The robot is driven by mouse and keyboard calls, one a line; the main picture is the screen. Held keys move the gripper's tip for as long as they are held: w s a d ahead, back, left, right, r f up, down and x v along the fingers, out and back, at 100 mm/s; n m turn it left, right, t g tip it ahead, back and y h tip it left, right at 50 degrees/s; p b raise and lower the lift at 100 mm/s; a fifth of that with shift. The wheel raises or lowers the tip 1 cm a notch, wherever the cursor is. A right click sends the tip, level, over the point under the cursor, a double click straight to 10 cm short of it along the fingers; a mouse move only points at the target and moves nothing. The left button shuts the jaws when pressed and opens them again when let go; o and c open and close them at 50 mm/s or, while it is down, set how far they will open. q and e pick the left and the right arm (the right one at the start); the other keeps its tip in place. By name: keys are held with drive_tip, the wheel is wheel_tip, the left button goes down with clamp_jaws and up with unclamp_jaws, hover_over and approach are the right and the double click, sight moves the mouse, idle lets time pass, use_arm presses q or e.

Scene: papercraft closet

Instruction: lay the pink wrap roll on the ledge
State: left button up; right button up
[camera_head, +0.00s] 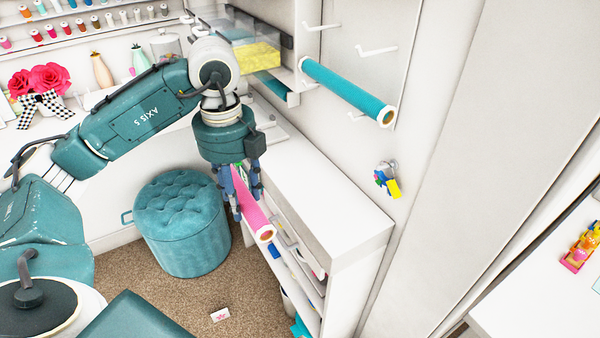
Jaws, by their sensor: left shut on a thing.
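The pink wrap roll (252,217) is in my left gripper (242,200), which is shut around it. The roll slants, with its open brown end toward the lower right. In the picture it lies over the left edge of the white ledge (325,205), and I cannot tell whether it touches it. Part of the roll is hidden behind the fingers and the wrist. The ledge top is bare to the right of the roll. My right gripper is not in view.
A teal roll (345,90) hangs on wall hooks above the ledge. A small colourful item (386,180) hangs on the wall. A teal tufted stool (181,222) stands on the carpet to the left. Shelves with items sit below the ledge.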

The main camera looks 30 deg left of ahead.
sight(304, 202)
use_arm(q)
drive_tip(key=w+d+p, duration=0.1)
drive_tip(key=w+d, duration=0.1)
drive_tip(key=w, duration=0.2)
drive_tip(key=w+d+p, duration=0.2)
drive_tip(key=w+d, duration=0.1)
drive_tip(key=w, duration=0.1)
drive_tip(key=w+d+p, duration=0.2)
drive_tip(key=w, duration=0.3)
drive_tip(key=shift+w+d+r, duration=0.1)
drive_tip(key=shift+d+r, duration=0.1)
drive_tip(key=shift+d, duration=0.2)
wheel_tip(304, 202, down, 3)
drive_tip(key=shift+a+r+p, duration=0.1)
drive_tip(key=shift+p, duration=0.4)
drive_tip(key=shift+a+f, duration=0.1)
drive_tip(key=shift+f, duration=0.55)
wheel_tip(304, 202, down, 3)
drive_tip(key=shift+r+p, duration=0.2)
drive_tip(key=shift+p, duration=0.75)
drive_tip(key=shift+f+p, duration=0.1)
drive_tip(key=shift+p, duration=0.25)
drive_tip(key=shift+w+f, duration=0.15)
drive_tip(key=shift+f, duration=0.2)
